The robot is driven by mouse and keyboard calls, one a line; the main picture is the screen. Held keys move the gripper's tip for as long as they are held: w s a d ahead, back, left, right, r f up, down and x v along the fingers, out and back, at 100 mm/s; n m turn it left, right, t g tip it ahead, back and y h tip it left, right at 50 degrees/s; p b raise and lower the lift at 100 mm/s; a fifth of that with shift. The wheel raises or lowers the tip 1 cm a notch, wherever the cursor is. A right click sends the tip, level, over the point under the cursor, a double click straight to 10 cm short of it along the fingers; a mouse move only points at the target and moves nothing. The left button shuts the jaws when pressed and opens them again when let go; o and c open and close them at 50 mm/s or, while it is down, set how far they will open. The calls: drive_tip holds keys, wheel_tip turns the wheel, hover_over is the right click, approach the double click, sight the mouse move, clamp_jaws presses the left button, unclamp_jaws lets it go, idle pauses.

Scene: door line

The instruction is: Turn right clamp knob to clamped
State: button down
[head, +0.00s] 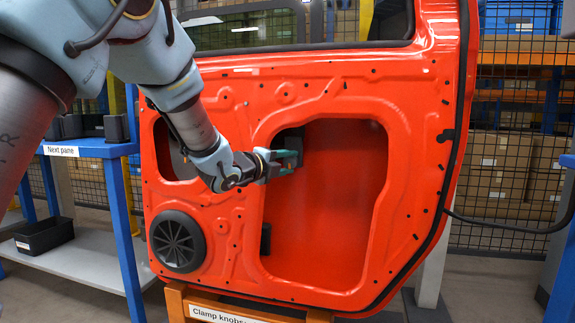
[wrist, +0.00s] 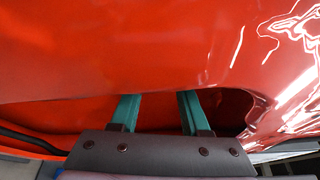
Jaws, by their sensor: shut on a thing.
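The red door panel (head: 345,85) stands upright, with a large opening at its middle. A dark clamp block (head: 290,138) shows at the upper left of this opening. My gripper (head: 293,160) reaches from the left to this block. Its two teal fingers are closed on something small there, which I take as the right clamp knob. The fingers hide the knob, so its turned position cannot be told. In the wrist view, the fingers (wrist: 158,112) stand a little apart and reach into the opening; the panel edge hides their tips and what they hold.
A round black speaker (head: 177,241) sits low on the door. An orange stand with a label starting "Clamp knobs" (head: 222,316) is below the door. A blue rack labelled "Next pane" (head: 62,151) stands at the left, with a black bin (head: 44,236) on its lower shelf.

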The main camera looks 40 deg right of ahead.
idle(0.4)
drive_tip(key=shift+c, duration=1.9)
unclamp_jaws()
drive_tip(key=p+v, duration=0.2)
drive_tip(key=v, duration=0.8)
drive_tip(key=shift+a, duration=0.35)
